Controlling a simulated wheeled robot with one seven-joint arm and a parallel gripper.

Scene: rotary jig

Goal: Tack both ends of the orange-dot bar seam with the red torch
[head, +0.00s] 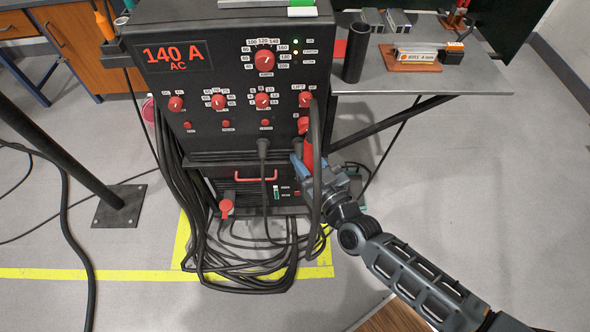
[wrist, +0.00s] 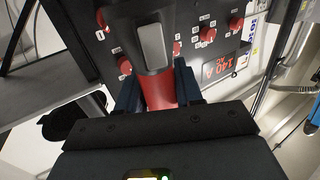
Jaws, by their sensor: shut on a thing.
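The red torch (head: 307,152) is upright at the right front of the black welding machine, with a black cable curving up to its side. My gripper (head: 304,172) is shut on it at the machine's lower right. In the wrist view the red torch body (wrist: 158,92) sits between the two blue fingers of my gripper (wrist: 157,86), below a dark part with a grey panel. Grey metal bars (head: 386,20) lie on the table at the upper right. I cannot make out an orange dot or a seam on them.
The welding machine (head: 225,75) stands in front, reading 140 A AC. Black cables (head: 245,262) lie coiled at its foot. The grey table (head: 480,80) holds a dark upright tube (head: 356,55) and an orange-based fixture (head: 414,62). Floor at right is clear.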

